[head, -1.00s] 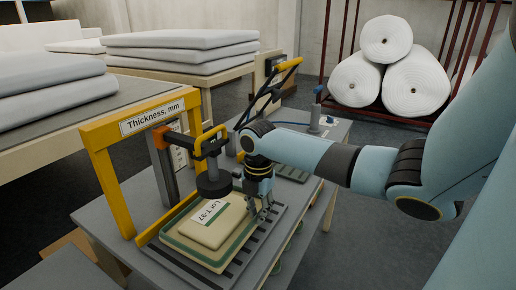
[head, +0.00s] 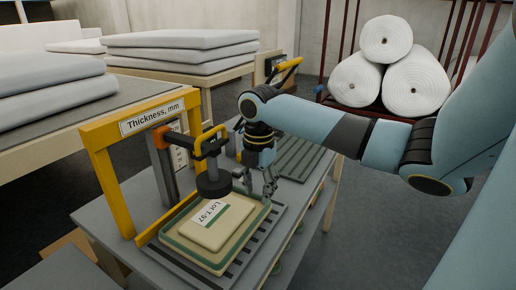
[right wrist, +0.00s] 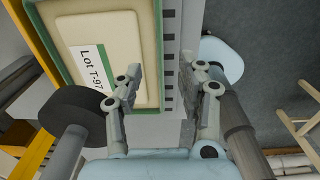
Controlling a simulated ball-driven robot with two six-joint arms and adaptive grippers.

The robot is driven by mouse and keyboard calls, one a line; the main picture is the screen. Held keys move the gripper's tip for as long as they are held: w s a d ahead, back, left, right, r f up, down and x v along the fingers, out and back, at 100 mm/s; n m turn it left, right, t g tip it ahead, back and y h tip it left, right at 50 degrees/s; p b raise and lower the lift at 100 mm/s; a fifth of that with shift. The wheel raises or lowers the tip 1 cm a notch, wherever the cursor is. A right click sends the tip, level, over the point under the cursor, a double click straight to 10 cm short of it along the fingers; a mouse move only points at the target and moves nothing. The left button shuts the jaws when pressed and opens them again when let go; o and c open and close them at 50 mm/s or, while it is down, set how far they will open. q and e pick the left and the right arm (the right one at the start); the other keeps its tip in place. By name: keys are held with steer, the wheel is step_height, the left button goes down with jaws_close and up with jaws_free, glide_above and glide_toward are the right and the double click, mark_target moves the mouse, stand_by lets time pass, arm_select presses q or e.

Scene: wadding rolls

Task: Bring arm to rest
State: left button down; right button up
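My right gripper (head: 269,185) hangs from my right arm, just off the far right corner of a cream pad in a green-edged tray (head: 176,247). My left gripper is in neither view.
A yellow frame marked "Thickness, mm" (head: 108,190) and a gauge with a dark round foot (head: 213,187) stand close left of the gripper. A ribbed green plate (head: 303,157) lies behind. White rolls (head: 415,88) sit on a rack. Floor to the right is clear.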

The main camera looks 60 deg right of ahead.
steer(key=shift+r, duration=2.15)
